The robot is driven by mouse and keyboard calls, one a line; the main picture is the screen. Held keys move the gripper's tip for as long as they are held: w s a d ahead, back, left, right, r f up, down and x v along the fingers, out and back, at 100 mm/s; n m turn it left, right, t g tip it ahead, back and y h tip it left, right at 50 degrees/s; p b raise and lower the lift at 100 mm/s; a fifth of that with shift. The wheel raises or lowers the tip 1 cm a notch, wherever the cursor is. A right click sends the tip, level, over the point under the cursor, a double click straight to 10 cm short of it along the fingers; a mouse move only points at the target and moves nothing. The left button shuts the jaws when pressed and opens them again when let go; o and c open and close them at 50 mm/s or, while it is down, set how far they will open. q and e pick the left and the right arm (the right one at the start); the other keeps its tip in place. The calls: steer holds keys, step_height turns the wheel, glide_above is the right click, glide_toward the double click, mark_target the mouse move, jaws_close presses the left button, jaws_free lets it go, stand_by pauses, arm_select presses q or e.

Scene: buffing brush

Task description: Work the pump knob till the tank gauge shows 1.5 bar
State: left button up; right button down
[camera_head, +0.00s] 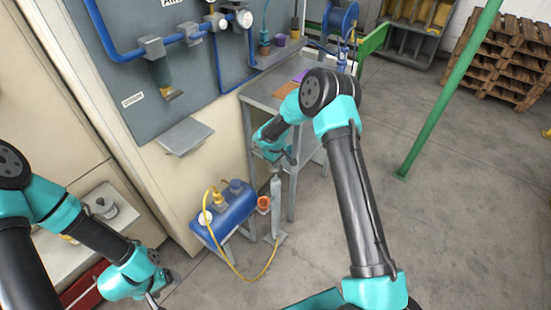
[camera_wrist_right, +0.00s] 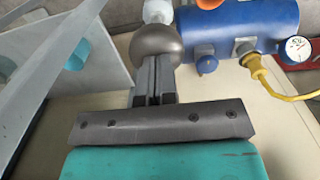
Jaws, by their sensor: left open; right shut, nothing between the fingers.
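The pump (camera_head: 276,205) is a slim grey upright cylinder on a foot plate, beside the blue tank (camera_head: 228,212). Its round grey-brown knob (camera_wrist_right: 157,43) shows in the right wrist view. My right gripper (camera_head: 278,160) is above the pump, shut and empty. Its fingertips (camera_wrist_right: 155,62) overlap the knob's near edge in the wrist view; I cannot tell whether they touch it. The tank gauge (camera_head: 205,218) has a white face, also in the wrist view (camera_wrist_right: 298,49); its reading is too small to make out. My left gripper (camera_head: 162,291) is open at the lower left, away from the pump.
A yellow hose (camera_head: 237,268) loops from the tank to the pump's foot. A grey bench (camera_head: 262,91) stands close behind the pump. A wall panel with blue pipe (camera_head: 107,45) is at the left. The floor to the right is clear up to a green post (camera_head: 440,105).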

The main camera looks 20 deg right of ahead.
steer(key=shift+s+f, duration=0.15)
steer(key=shift+f, duration=0.15)
step_height(320, 180, up, 15)
steer(key=shift+f, duration=0.15)
stand_by(0.4)
stand_by(0.9)
stand_by(0.9)
step_height(320, 180, up, 9)
steer(key=shift+w+d, duration=0.25)
steer(key=shift+d, duration=0.1)
step_height(320, 180, down, 14)
stand_by(0.7)
